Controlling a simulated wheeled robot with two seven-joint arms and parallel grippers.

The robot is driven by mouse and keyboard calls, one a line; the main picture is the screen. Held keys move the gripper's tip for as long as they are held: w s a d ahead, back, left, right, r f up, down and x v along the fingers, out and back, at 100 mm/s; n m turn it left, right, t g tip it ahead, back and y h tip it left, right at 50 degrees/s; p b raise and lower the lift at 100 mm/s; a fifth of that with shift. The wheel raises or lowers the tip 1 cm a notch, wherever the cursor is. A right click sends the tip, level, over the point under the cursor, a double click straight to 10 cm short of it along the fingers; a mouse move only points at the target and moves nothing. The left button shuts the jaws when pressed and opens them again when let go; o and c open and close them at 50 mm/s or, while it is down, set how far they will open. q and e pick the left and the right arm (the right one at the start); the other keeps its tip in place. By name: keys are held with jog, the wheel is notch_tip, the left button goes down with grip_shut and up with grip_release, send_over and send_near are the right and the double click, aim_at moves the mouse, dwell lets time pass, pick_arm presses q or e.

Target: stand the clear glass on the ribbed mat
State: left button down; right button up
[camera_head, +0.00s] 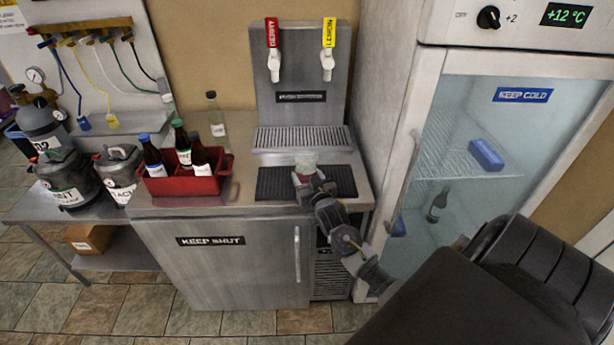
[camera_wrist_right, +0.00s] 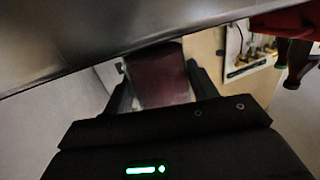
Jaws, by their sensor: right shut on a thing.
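The clear glass (camera_head: 306,160) is at the back edge of the dark ribbed mat (camera_head: 275,183) in the head view. My right gripper (camera_head: 309,180) reaches in from the front and is shut on the glass. In the right wrist view, a dark reddish, see-through shape that looks like the glass (camera_wrist_right: 165,78) fills the gap between the fingers of the right gripper (camera_wrist_right: 163,85). The gripper hides the glass's lower part, so I cannot tell whether its base touches the mat. My left gripper is out of view.
A red crate (camera_head: 180,186) with several bottles stands left of the mat. A clear bottle (camera_head: 216,115) stands behind it. The tap tower (camera_head: 300,75) with its drip grille (camera_head: 303,138) is behind the mat. The glass-door fridge (camera_head: 470,190) stands close on the right.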

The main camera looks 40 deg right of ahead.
jog(key=shift+f, duration=0.2)
jog(key=shift+f, duration=0.15)
jog(key=o, duration=1.1)
jog(key=shift+f, duration=0.1)
jog(key=shift+s+a, duration=0.1)
jog(key=shift+s, duration=0.05)
jog(key=b+v, duration=0.2)
jog(key=v, duration=0.9)
jog(key=shift+s, duration=0.35)
jog(key=shift+a, duration=0.15)
